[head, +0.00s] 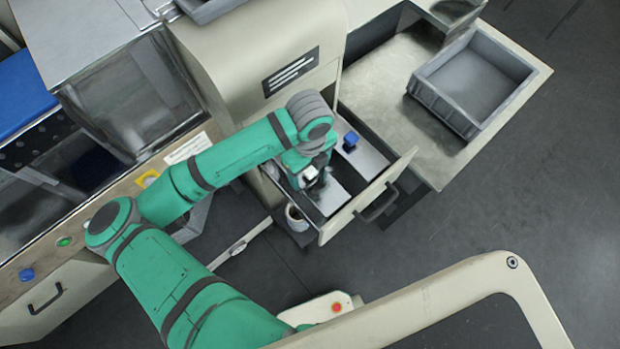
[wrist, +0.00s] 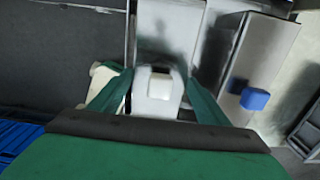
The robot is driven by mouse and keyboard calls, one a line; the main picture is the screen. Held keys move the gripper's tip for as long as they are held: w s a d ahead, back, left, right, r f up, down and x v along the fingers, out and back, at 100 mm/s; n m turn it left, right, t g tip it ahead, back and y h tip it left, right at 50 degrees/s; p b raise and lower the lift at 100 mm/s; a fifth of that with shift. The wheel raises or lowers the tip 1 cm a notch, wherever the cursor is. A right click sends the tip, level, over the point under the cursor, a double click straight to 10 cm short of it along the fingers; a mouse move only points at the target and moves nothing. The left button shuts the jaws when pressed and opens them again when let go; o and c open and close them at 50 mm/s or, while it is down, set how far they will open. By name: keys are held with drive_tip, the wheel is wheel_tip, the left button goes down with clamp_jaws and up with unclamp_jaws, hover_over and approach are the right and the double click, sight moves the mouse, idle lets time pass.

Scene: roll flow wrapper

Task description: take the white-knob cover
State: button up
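A white knob (wrist: 158,86) shows between the two green fingers of my gripper (wrist: 160,80) in the wrist view. In the head view the white knob (head: 310,173) is at the left part of the open drawer, with my gripper (head: 317,170) right over it. The fingers stand at both sides of the knob, very near it. I cannot tell whether they touch it.
The open drawer's front panel (head: 370,197) with its dark handle stands close to my gripper. A round cup-like thing (head: 296,217) is at the drawer's near left corner. A grey crate (head: 440,98) sits on the metal table to the right. The machine body (head: 262,62) rises behind.

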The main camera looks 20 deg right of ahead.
drive_tip(key=c, duration=1.5)
drive_tip(key=shift+o, duration=0.2)
drive_tip(key=shift+r, duration=0.1)
